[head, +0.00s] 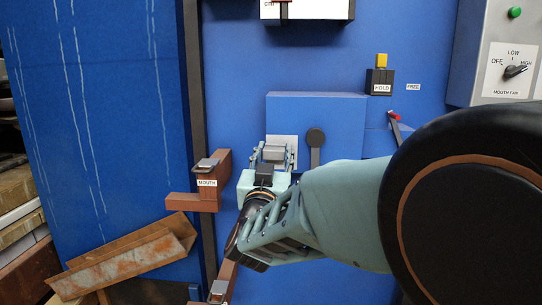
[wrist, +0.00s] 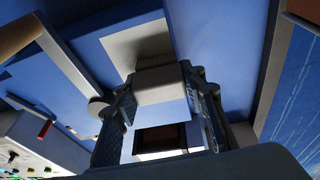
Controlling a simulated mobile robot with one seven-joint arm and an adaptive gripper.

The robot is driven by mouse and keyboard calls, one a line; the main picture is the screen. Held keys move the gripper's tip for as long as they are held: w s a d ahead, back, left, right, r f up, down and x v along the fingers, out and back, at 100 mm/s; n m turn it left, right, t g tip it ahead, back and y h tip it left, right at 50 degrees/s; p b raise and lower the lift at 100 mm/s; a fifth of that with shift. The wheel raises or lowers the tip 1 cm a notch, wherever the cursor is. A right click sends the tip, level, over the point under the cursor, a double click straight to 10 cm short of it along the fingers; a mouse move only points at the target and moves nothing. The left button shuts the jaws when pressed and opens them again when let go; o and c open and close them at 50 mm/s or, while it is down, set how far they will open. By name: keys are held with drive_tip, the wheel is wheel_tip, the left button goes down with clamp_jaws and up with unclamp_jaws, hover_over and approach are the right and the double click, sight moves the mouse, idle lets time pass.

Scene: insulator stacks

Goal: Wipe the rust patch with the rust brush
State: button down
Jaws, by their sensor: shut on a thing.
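My gripper (head: 274,155) is in front of a blue box on the panel. In the wrist view my gripper (wrist: 161,85) is shut on a pale grey block with dark bristles, which looks like the rust brush (wrist: 160,89); the brush also shows in the head view (head: 273,152). Its bristles face a light grey plate (wrist: 121,45) on the box and are at or very near it; I cannot tell whether they touch. The plate also shows in the head view (head: 282,139). I cannot make out a rust patch on the plate; the brush and gripper hide part of it.
A dark round-headed lever (head: 315,140) is just right of the plate. A brown bracket labelled MOUTH (head: 207,185) is close on the left. Rusty angle pieces (head: 125,262) lie lower left. A HOLD block (head: 380,82) and a control box (head: 510,50) are at upper right.

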sight(301, 145)
drive_tip(key=shift+d, duration=2.9)
drive_tip(key=shift+s+h, duration=0.1)
drive_tip(key=shift+h, duration=0.2)
drive_tip(key=s, duration=0.6)
drive_tip(key=shift+a, duration=0.25)
drive_tip(key=shift+s+r, duration=0.1)
drive_tip(key=shift+s, duration=0.1)
drive_tip(key=v, duration=0.2)
drive_tip(key=shift+s+r, duration=0.25)
drive_tip(key=shift+s, duration=0.15)
drive_tip(key=shift+w, duration=0.1)
